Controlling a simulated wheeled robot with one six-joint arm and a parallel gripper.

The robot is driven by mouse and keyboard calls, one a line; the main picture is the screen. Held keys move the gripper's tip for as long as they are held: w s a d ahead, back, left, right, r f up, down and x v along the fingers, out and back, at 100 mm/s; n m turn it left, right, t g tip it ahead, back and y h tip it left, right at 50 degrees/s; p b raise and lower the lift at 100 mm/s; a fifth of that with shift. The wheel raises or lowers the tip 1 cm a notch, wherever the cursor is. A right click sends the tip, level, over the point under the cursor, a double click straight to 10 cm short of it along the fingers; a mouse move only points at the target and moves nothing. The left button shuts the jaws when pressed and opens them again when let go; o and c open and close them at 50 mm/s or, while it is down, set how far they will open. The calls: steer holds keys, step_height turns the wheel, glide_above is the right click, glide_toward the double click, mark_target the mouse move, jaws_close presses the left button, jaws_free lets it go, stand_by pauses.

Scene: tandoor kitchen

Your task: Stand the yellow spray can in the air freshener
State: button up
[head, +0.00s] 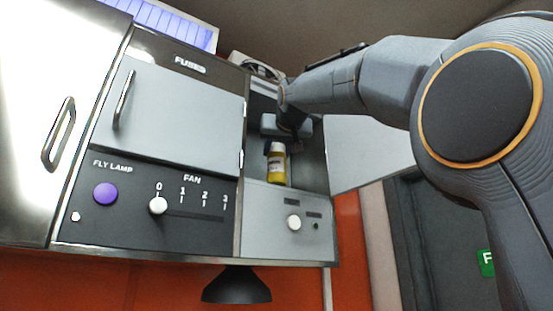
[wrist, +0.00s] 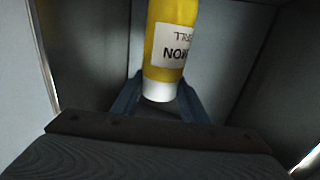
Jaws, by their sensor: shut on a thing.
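The yellow spray can (head: 277,167) has a white cap and a white label. It is upright inside the open compartment of the wall unit, which appears to be the air freshener (head: 315,172). My gripper (head: 276,148) reaches in from above and is shut on the can near its white top. In the wrist view the can (wrist: 165,35) is between the fingers, and its label lettering is upside down. The can's base is near the compartment floor; I cannot tell whether it touches.
The compartment's door (head: 365,152) hangs open at the right. Below the compartment is a panel with a white knob (head: 294,222). Left of it are a closed FUSES door (head: 175,105), a purple button (head: 105,194) and a fan slider (head: 158,205). A dark lamp shade (head: 237,287) hangs below.

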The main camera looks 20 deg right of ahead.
step_height(320, 180, down, 2)
steer(key=shift+w+f+p, duration=0.15)
steer(key=shift+f+p, duration=0.15)
steer(key=shift+p, duration=0.15)
steer(key=shift+f, duration=0.1)
steer(key=o, duration=1.3)
steer(key=shift+o, duration=0.2)
steer(key=s+a+b, duration=0.1)
steer(key=s+b, duration=0.4)
steer(key=s, duration=0.7)
